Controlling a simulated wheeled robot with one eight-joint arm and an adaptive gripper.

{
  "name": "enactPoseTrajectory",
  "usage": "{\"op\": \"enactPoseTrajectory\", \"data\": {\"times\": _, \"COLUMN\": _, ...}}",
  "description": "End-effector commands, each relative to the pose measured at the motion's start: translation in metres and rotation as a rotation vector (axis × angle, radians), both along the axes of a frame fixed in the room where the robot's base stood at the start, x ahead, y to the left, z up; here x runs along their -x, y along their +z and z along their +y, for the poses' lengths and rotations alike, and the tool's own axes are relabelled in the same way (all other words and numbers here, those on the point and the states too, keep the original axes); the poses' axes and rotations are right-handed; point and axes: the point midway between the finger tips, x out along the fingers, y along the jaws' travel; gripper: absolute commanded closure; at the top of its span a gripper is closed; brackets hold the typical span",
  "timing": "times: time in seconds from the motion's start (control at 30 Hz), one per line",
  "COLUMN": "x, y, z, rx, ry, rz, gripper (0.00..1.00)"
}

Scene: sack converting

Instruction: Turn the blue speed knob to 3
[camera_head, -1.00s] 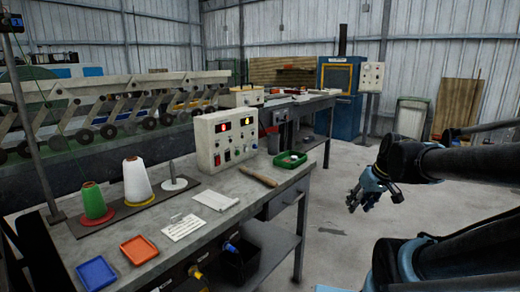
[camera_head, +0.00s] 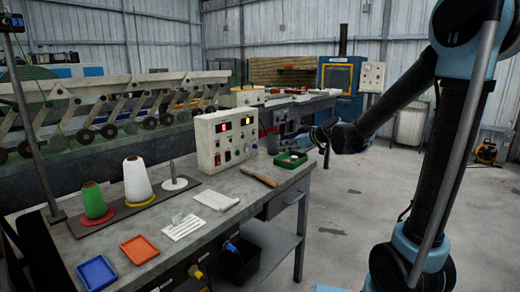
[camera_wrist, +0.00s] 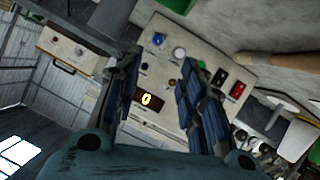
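The control box (camera_head: 226,141) stands on the bench with lit red and yellow displays and small controls on its front. In the wrist view the same box (camera_wrist: 190,55) appears turned, with an orange-lit display.
A green tray (camera_head: 291,160) and a wooden-handled tool (camera_head: 258,176) lie on the bench right of the box. White paper (camera_head: 214,199), a card (camera_head: 184,227), an orange tray (camera_head: 139,249), a blue tray (camera_head: 96,272) and thread cones (camera_head: 137,180) are to the left.

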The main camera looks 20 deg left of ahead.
Motion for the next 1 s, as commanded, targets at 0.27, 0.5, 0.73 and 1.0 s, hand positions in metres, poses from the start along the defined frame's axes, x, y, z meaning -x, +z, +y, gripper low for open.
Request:
{"op": "enactPoseTrajectory", "data": {"times": 0.27, "x": -0.011, "y": -0.001, "z": 0.018, "rx": -0.011, "ry": 0.013, "rz": -0.036, "gripper": 0.63}}
{"op": "enactPoseTrajectory", "data": {"times": 0.5, "x": -0.023, "y": -0.010, "z": 0.038, "rx": -0.010, "ry": 0.013, "rz": -0.035, "gripper": 0.63}}
{"op": "enactPoseTrajectory", "data": {"times": 0.73, "x": -0.039, "y": -0.021, "z": 0.062, "rx": -0.010, "ry": 0.012, "rz": -0.035, "gripper": 0.63}}
{"op": "enactPoseTrajectory", "data": {"times": 1.0, "x": -0.057, "y": -0.034, "z": 0.090, "rx": -0.010, "ry": 0.012, "rz": -0.035, "gripper": 0.63}}
